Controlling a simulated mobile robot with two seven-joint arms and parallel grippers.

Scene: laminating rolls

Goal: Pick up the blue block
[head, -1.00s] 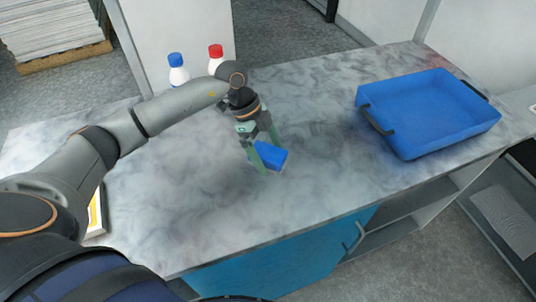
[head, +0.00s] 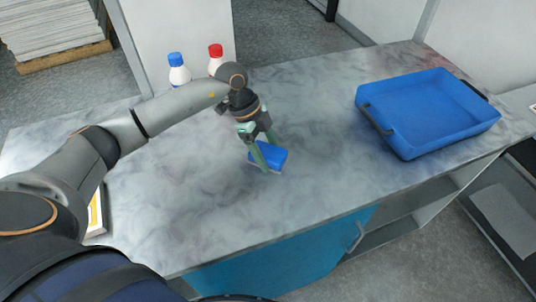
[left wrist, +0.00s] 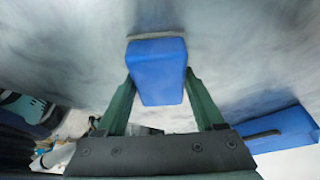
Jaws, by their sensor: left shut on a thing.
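The blue block (head: 271,153) is at the middle of the marbled counter, with a thin pale layer along its lower edge. My left gripper (head: 270,160) reaches down over it and is shut on it, one finger on each side. In the left wrist view the block (left wrist: 158,70) sits between the two green fingers (left wrist: 160,98). I cannot tell whether the block touches the counter or is slightly above it. My right gripper is not in view.
A blue tray (head: 425,150) with dark handles stands empty at the right of the counter (head: 330,200). A blue-capped bottle (head: 178,72) and a red-capped bottle (head: 215,58) stand at the back edge, close to my left arm. The counter between block and tray is clear.

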